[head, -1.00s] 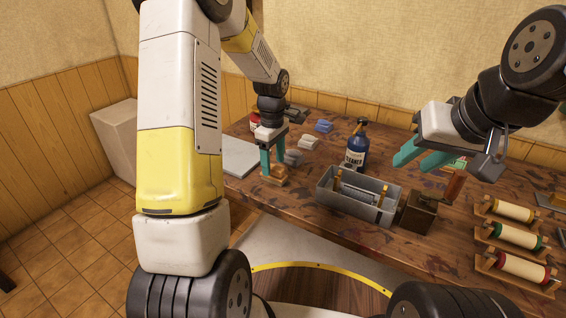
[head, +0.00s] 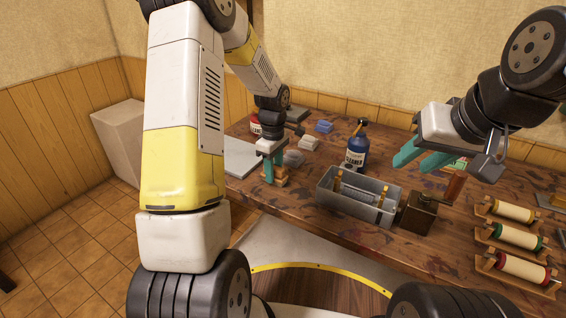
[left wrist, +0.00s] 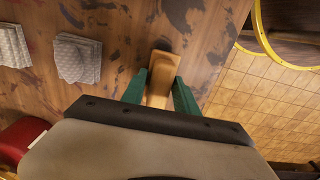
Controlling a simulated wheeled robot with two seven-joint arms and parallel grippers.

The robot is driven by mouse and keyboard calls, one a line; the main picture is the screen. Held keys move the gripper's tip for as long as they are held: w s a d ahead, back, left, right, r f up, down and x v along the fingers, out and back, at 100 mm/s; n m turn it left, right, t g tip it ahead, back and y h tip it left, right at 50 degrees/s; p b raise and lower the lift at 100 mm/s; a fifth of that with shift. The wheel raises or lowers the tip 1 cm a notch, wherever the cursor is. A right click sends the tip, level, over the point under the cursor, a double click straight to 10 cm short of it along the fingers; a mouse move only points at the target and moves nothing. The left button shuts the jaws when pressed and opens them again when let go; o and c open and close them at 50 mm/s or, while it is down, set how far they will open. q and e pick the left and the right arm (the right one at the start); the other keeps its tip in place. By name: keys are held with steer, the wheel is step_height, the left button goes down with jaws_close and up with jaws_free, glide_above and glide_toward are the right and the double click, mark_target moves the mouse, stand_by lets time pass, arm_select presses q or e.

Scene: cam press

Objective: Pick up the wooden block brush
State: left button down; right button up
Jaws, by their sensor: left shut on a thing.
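The wooden block brush (head: 280,180) is at the table's left front edge in the head view. It also shows in the left wrist view (left wrist: 161,68), between the green fingers. My left gripper (head: 273,168) points down over the brush and is shut on it, one finger on each side. The brush's underside is hidden, so I cannot tell whether it touches the table. My right gripper (head: 420,156) is in the air at the right, its teal fingers apart and with nothing visible between them.
A grey bin (head: 335,203) with brass-ended tools stands right of the brush. A blue cleaner bottle (head: 356,148), folded grey cloths (head: 293,158) and a blue cloth (head: 324,126) are behind. A grinder box (head: 418,214) and several rollers (head: 513,211) are at the right.

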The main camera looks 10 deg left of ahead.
arm_select(q)
step_height(320, 180, up, 10)
steer(key=shift+r, duration=0.1)
stand_by(0.4)
